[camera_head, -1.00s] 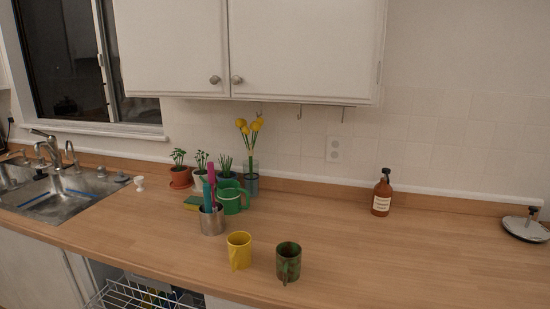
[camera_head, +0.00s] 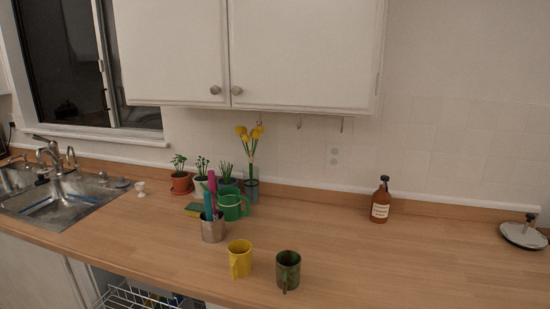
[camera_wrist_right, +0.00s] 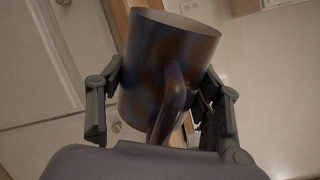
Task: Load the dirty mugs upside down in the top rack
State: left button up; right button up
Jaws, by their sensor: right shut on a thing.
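My right gripper (camera_wrist_right: 160,92) is shut on a blue and brown mug (camera_wrist_right: 165,65), with one finger on each side of it. The mug's handle faces the wrist camera. In the head view, a yellow mug (camera_head: 240,258) and a dark green-brown mug (camera_head: 288,270) stand upright side by side near the counter's front edge. A white wire rack (camera_head: 130,297) shows partly at the bottom, below the counter edge; the rest of it is cut off. Neither gripper shows in the head view.
A metal utensil cup (camera_head: 213,230), a green watering can (camera_head: 233,206) and potted plants (camera_head: 200,182) stand behind the mugs. A brown bottle (camera_head: 380,202) stands at right. The sink (camera_head: 62,198) is at left. The counter (camera_head: 400,265) right of the mugs is clear.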

jog(key=m, duration=0.3)
jog(key=shift+m+b, duration=0.3)
jog(key=m, duration=0.2)
jog(key=m+b, duration=0.2)
jog(key=m, duration=0.1)
jog(key=shift+f+m, duration=0.25)
jog(key=shift+m, duration=0.05)
jog(key=m+b, duration=0.1)
jog(key=m, duration=0.1)
jog(key=shift+r+m, duration=0.15)
jog(key=shift+m, duration=0.15)
jog(key=shift+r, duration=0.15)
jog(key=shift+r, duration=0.1)
